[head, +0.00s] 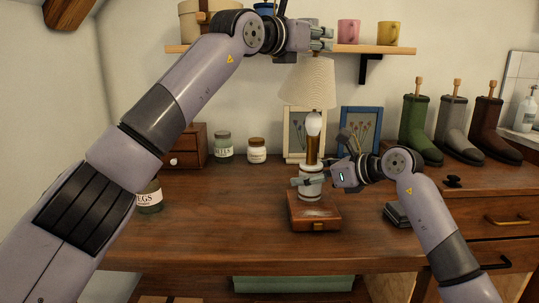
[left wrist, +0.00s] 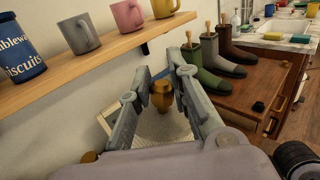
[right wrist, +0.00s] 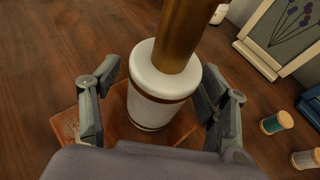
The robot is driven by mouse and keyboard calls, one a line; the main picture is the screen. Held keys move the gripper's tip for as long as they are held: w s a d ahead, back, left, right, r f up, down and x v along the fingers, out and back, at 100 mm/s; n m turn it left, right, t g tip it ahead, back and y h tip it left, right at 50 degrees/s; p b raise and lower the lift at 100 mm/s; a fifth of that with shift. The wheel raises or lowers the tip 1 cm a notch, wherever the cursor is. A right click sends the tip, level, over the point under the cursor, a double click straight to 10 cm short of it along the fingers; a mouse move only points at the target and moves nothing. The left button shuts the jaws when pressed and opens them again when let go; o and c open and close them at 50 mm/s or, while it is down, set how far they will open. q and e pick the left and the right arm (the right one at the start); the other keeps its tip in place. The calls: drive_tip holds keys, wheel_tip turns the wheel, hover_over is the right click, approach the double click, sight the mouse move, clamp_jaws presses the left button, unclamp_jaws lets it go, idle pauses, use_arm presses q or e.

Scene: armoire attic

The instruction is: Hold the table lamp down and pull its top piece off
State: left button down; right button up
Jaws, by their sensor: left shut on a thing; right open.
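The table lamp's white base (head: 311,190) stands on a small wooden box (head: 315,222) on the desk. Its brass stem (head: 312,150) carries a bare bulb (head: 314,124). The cream pleated shade (head: 307,82), slightly tilted, hangs above the bulb, its lower rim clear of it. My left gripper (head: 322,40) is shut on the shade's gold knob (left wrist: 162,95), seen between its fingers in the left wrist view. My right gripper (head: 312,173) is open at the lamp base. In the right wrist view its fingers stand either side of the white base (right wrist: 155,95), with gaps visible.
A wall shelf (head: 375,50) with mugs is close to my left gripper. Framed flower pictures (head: 361,128) stand behind the lamp. Jars (head: 223,146) and a small drawer box (head: 188,146) are to the left. Boots (head: 418,130) are to the right. The desk's front left is mostly clear.

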drive_tip(key=v, duration=1.2)
